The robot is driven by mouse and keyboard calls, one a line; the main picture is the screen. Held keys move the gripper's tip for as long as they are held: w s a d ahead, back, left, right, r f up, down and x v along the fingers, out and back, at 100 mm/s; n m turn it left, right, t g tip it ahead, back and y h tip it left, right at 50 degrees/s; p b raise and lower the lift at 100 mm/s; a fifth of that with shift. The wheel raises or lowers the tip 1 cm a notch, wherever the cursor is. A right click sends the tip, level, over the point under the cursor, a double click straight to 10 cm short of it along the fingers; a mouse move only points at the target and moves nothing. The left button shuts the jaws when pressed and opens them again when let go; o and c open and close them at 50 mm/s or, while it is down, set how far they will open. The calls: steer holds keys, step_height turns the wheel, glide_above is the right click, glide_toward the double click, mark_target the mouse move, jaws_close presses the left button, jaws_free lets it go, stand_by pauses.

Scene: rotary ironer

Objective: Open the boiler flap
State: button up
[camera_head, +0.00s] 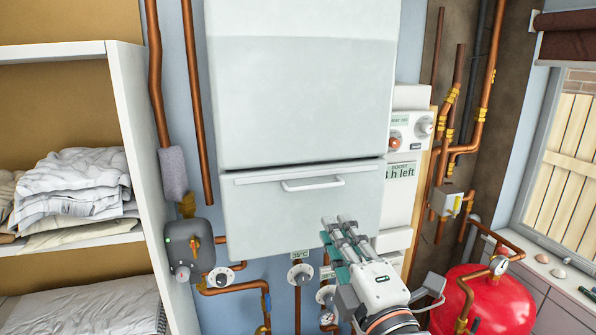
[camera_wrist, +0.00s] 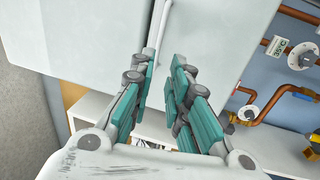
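The boiler flap (camera_head: 300,215) is the white lower panel of the tall white boiler (camera_head: 300,95). It looks shut, with a dark seam above it. Its pale bar handle (camera_head: 312,184) runs sideways near the flap's top edge. My gripper (camera_head: 338,222) is in front of the flap's lower right, with its fingertips below and right of the handle in the picture. The wrist view shows my gripper (camera_wrist: 160,66) with teal fingers apart and nothing held.
Copper pipes and dial valves (camera_head: 300,273) run below the boiler. A control panel (camera_head: 402,150) is to its right. A red tank (camera_head: 495,305) stands at lower right. White shelves (camera_head: 130,120) with folded linen (camera_head: 75,185) are at left.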

mark_target(314, 187)
steer(key=shift+x, duration=6.9)
steer(key=shift+d, duration=0.1)
steer(key=shift+c, duration=0.5)
jaws_close()
